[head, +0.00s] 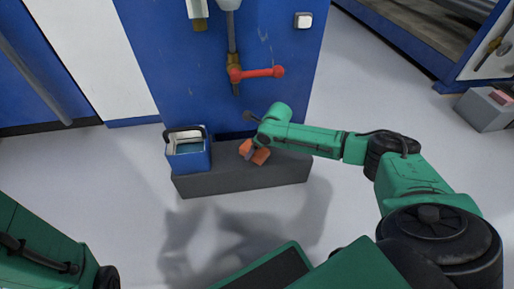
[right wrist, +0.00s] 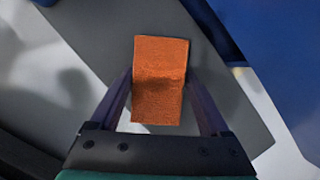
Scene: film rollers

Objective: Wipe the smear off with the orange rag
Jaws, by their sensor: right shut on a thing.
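The orange rag (head: 261,157) is at the right gripper (head: 254,149), above or on the dark grey block (head: 215,186) at the foot of the blue machine. In the right wrist view the orange rag (right wrist: 160,105) lies between the two fingers of the right gripper (right wrist: 160,78), which is shut on it. Whether the rag touches the block's top is unclear. I cannot make out a smear for certain; the rag and gripper cover part of the block. Only a part of my left arm shows at the lower left of the head view; its gripper is out of frame.
A blue open box (head: 189,160) with a dark handle stands on the block's left end. A red valve lever (head: 258,72) sticks out from the blue machine (head: 180,60) above the rag. A grey box (head: 485,110) is at the far right. The floor in front is clear.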

